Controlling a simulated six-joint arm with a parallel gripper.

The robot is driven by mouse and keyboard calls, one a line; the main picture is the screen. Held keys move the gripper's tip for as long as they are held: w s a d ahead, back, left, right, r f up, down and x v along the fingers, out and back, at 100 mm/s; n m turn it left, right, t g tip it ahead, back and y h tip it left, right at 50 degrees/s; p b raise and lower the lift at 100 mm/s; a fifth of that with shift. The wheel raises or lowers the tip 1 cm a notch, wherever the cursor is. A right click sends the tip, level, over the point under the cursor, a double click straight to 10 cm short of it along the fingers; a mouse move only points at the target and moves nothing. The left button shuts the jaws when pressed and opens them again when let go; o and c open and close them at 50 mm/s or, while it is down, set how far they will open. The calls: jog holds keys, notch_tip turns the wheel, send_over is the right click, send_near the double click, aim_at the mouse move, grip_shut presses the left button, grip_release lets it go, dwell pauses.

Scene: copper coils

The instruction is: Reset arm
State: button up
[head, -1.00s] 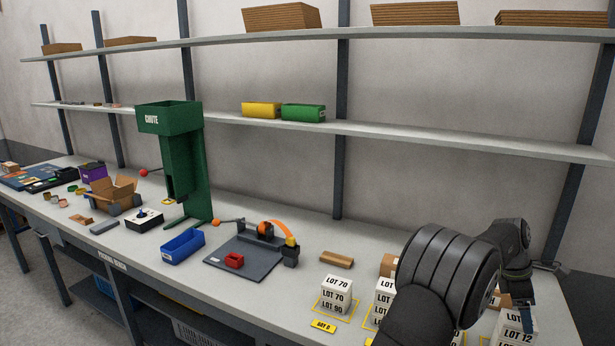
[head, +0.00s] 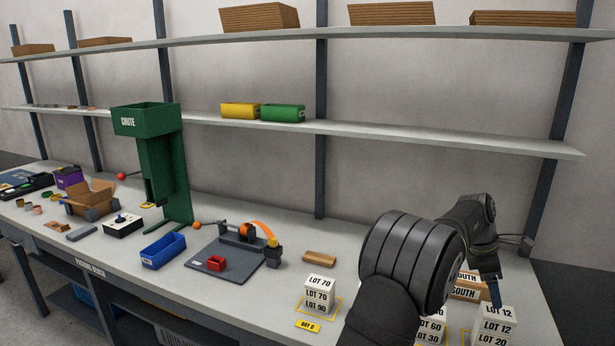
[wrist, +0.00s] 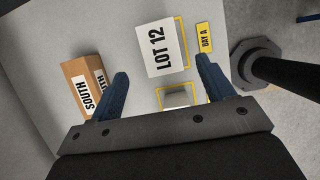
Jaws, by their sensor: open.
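My gripper (wrist: 160,85) is open in the wrist view, its two blue fingers spread apart with nothing between their tips. Beyond the tips is the top of a white box marked LOT 12 (wrist: 166,47), apart from the fingers as far as I can tell. In the head view my arm reaches over the right end of the bench, with a blue fingertip (head: 495,290) just above the LOT 12 stack (head: 497,322). My arm hides part of the LOT 60 and LOT 30 stack (head: 430,333).
Cardboard boxes marked SOUTH (head: 467,288) stand behind the stacks. A LOT 70 stack (head: 319,291) stands left of my arm. Further left are a tape dispenser (head: 250,235), a blue bin (head: 163,251) and the green chute (head: 165,165). Shelves (head: 400,140) run above the bench.

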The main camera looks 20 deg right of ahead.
aim_at(498, 311)
jog(key=x, duration=0.8)
jog(key=shift+f, duration=0.3)
notch_tip(498, 311, up, 5)
jog(key=shift+d+f, duration=0.1)
jog(key=shift+f, duration=0.1)
jog(key=s+a+r, duration=0.2)
jog(key=s+r, duration=0.5)
jog(key=s, duration=0.5)
jog(key=w+a+f, duration=0.1)
jog(key=w+a, duration=0.8)
jog(key=w, duration=0.3)
jog(key=w+f, duration=0.2)
jog(key=w, duration=0.1)
jog(key=w+f, duration=0.2)
jog(key=w, duration=0.2)
jog(key=w+f, duration=0.2)
jog(key=w, duration=0.1)
jog(key=shift+w+a+f, duration=0.2)
jog(key=shift+w, duration=0.1)
jog(key=f, duration=0.3)
jog(key=shift+w, duration=0.35)
jog(key=shift+f, duration=0.45)
